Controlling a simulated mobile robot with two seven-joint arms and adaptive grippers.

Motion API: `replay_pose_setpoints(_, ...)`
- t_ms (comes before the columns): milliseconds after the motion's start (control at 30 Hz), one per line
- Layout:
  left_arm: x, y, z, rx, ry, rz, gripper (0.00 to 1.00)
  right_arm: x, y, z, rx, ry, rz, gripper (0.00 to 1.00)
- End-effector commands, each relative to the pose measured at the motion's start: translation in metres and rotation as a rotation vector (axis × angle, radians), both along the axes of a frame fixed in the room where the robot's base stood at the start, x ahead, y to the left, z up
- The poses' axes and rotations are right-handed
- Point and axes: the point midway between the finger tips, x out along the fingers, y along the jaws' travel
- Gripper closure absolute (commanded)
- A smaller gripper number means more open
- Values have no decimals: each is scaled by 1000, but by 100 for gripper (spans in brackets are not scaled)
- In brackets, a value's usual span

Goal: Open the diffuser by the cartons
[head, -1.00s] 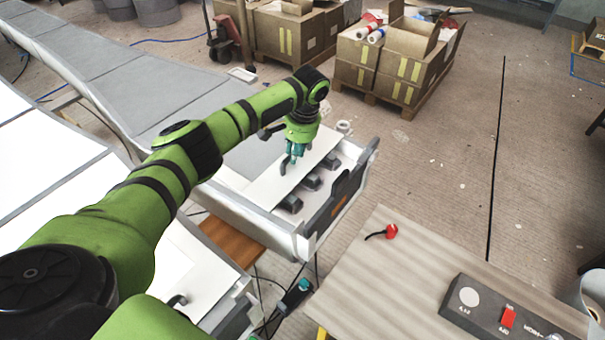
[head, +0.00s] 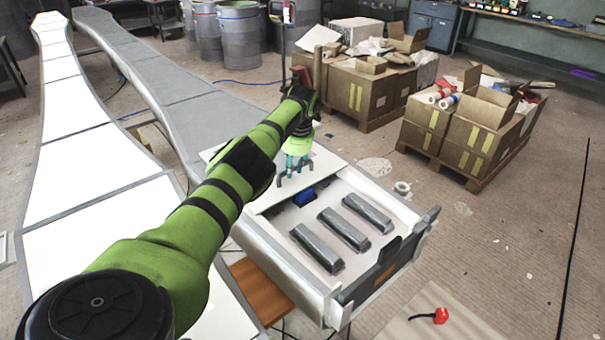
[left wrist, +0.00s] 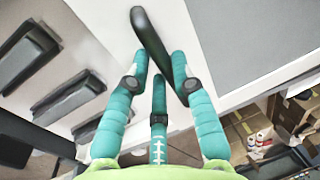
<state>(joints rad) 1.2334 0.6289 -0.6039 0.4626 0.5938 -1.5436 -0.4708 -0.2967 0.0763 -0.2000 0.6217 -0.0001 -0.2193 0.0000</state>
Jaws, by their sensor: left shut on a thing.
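The diffuser by the cartons is a white sliding panel (head: 263,199) on the open end of a long grey mould, drawn back from the front. The tray (head: 386,250) below it is uncovered and holds three grey bars (head: 343,229) and a small blue block (head: 304,196). My left gripper (head: 293,172) is over the panel. In the left wrist view its teal fingers (left wrist: 160,80) are shut around the panel's dark handle (left wrist: 152,38). The fingers partly hide the handle. The panel's back edge is hidden behind my arm. My right gripper is out of view.
Taped cartons (head: 462,140) stand on pallets behind the tray. A second long white panel row (head: 85,160) runs along the left. A red knob (head: 440,316) lies on a table at the bottom. Open floor (head: 500,230) lies to the right.

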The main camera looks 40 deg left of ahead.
Motion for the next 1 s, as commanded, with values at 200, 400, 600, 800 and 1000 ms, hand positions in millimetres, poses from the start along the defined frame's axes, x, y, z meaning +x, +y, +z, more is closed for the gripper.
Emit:
replay_pose_setpoints(200,3,2,0,-4,-11,-4,100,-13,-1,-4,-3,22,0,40)
replay_pose_setpoints(400,3,2,1,-3,-12,-5,100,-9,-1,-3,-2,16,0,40)
replay_pose_setpoints(600,3,2,1,-3,-11,-4,51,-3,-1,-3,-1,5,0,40)
replay_pose_setpoints(800,2,2,1,-2,-7,-3,51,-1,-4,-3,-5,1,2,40)
replay_pose_setpoints(1000,2,1,10,-1,-8,-5,51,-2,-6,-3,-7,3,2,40)
